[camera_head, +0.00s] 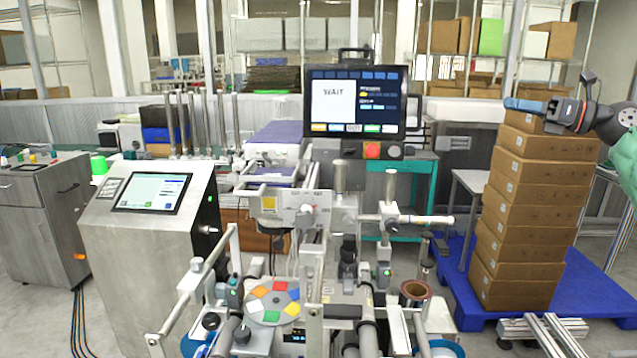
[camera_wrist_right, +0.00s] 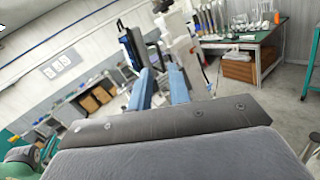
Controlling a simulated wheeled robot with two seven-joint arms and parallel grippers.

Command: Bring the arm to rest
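My right gripper (camera_head: 512,104) is at the upper right of the head view, pointing left with its blue fingers, level with the top of a stack of brown boxes. In the right wrist view, the two blue fingers of the right gripper (camera_wrist_right: 160,75) stand apart with a narrow gap and nothing between them. My right arm comes in from the right edge of the head view, and part of it lies outside the picture. My left arm and left gripper do not show in either view.
The tall box stack (camera_head: 535,190) stands on a blue pallet (camera_head: 455,265), close to the right gripper in the picture. A machine with a colour-patched disc (camera_head: 272,301) and a monitor reading "WAIT" (camera_head: 355,102) fills the middle. A grey console (camera_head: 150,240) stands left.

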